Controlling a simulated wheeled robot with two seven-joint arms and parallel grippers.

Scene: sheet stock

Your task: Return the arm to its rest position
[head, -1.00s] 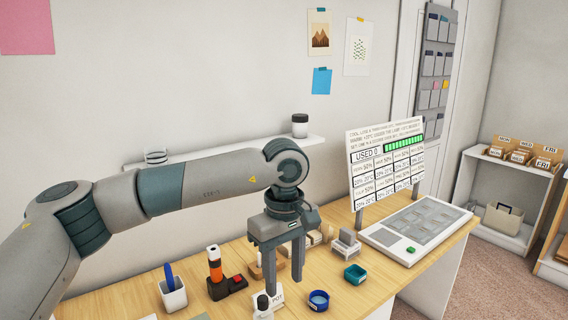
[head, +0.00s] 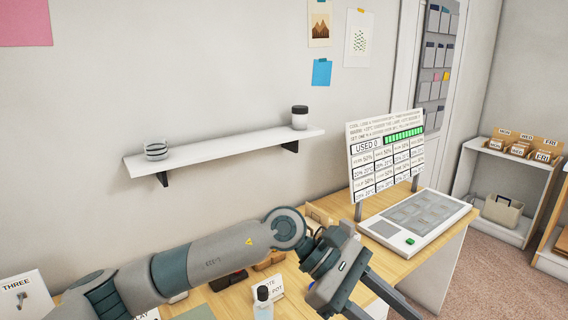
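My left arm (head: 215,262) comes in from the left, low across the front of the table. Its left gripper (head: 392,312) is at the bottom centre-right, tilted, with its two fingers pointing down and right. The fingers are spread apart with nothing seen between them; their tips are at or past the bottom edge of the picture. My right arm and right gripper do not show.
The wooden table (head: 425,262) carries a panel device (head: 418,215) with a green button and an upright board (head: 385,160). A small bottle (head: 263,297) and cards stand near my arm. A wall shelf (head: 225,148) holds two jars. My arm hides much of the table.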

